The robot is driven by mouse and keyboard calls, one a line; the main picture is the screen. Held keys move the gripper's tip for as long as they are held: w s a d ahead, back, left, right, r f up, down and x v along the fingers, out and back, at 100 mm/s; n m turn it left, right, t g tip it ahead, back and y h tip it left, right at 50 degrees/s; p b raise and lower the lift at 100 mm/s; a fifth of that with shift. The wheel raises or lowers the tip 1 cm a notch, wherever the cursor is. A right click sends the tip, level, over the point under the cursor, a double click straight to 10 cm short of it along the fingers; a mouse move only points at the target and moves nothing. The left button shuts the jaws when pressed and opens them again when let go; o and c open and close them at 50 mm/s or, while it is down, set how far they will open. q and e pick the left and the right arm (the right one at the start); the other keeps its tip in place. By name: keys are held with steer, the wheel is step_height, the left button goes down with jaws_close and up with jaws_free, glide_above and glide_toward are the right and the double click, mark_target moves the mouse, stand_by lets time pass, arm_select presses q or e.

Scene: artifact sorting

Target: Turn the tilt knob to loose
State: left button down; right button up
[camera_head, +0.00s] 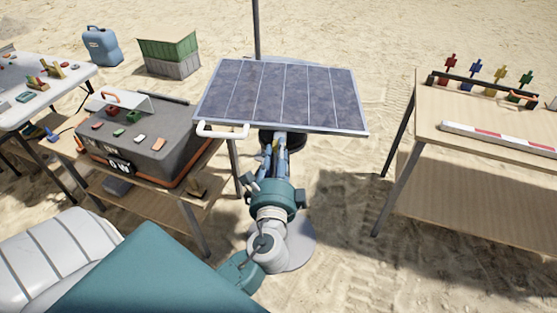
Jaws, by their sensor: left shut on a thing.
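A solar panel (285,95) stands on a post in the middle, its face tilted up, with a white handle (223,130) at its near left corner. My left arm reaches up to the post just below the panel's near edge. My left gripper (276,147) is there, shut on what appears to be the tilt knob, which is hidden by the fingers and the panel. Whether the knob stands at loose or tight cannot be seen. My right gripper is not in view.
A grey case (165,125) with a "0 W" display and small coloured blocks sits on a wooden table at left. A wooden table (480,185) with coloured figures and a red-white bar stands at right. Sand lies open between that table and the post.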

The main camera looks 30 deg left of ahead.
arm_select(q)
steer(key=n+b, duration=0.2)
steer(key=n, duration=0.1)
steer(key=shift+a+n+b, duration=0.2)
steer(key=shift+n+b, duration=0.1)
steer(key=shift+b, duration=0.1)
steer(key=shift+n+b, duration=0.8)
steer(key=shift+n, duration=0.3)
steer(key=shift+s, duration=0.1)
steer(key=c, duration=1.4)
jaws_free()
